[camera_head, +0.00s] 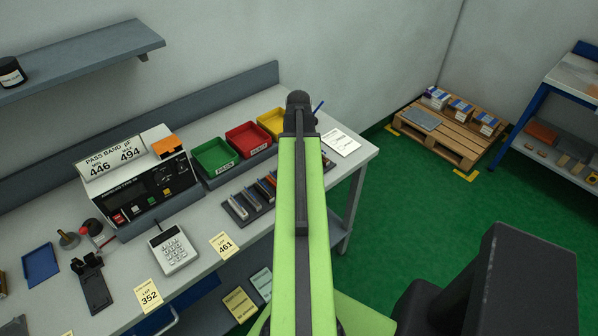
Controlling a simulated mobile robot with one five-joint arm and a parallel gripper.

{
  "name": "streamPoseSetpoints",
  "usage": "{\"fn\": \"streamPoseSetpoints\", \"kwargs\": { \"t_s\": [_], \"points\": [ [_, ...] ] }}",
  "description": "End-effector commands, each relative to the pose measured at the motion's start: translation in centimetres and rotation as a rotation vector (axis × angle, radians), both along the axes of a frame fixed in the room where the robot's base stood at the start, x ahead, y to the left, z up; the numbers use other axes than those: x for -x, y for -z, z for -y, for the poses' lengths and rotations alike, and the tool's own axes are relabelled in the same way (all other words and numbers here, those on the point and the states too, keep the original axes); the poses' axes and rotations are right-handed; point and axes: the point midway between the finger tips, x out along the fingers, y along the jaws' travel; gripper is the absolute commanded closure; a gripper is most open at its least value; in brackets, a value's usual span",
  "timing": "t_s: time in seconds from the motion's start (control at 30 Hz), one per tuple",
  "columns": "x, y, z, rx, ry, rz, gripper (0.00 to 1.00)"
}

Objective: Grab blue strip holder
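A dark rack (235,217) on the bench holds several slim strip holders side by side. The nearest ones look pale grey, and others further back show dark, orange and brownish tones. My green arm partly covers the rack's right end, and I cannot clearly pick out a blue holder there. A thin blue piece (319,106) sticks out just right of my arm's dark far end; I cannot tell what it belongs to or whether it is held. My gripper's fingers are hidden behind that dark end, so their opening does not show.
Green (213,155), red (247,139) and yellow (271,121) bins stand behind the rack. A display unit (150,190), a keypad device (173,250) and a blue tray (41,265) are to the left. A pallet (450,139) with boxes is on the floor at right.

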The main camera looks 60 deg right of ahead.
Motion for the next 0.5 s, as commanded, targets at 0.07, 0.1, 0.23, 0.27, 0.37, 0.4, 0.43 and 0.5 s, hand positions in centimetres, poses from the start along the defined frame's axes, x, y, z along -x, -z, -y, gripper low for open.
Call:
{"fn": "streamPoseSetpoints", "kwargs": {
  "t_s": [0.07,0.1,0.23,0.27,0.37,0.4,0.43,0.5],
  "points": [
    [0.01,-0.01,0.01,0.0,0.0,0.0,0.96],
    [0.02,-0.01,0.02,0.0,0.0,0.0,1.0],
    [0.03,0.0,0.01,0.0,0.001,0.0,1.0],
    [0.03,0.0,0.02,0.0,0.001,0.0,1.0],
    [0.04,0.0,0.02,0.0,0.001,0.0,1.0],
    [0.04,0.0,0.03,0.0,0.001,0.0,1.0],
    [0.05,0.0,0.03,0.0,0.001,0.0,1.0],
    [0.05,0.0,0.03,0.0,0.001,0.0,1.0]
  ]
}}
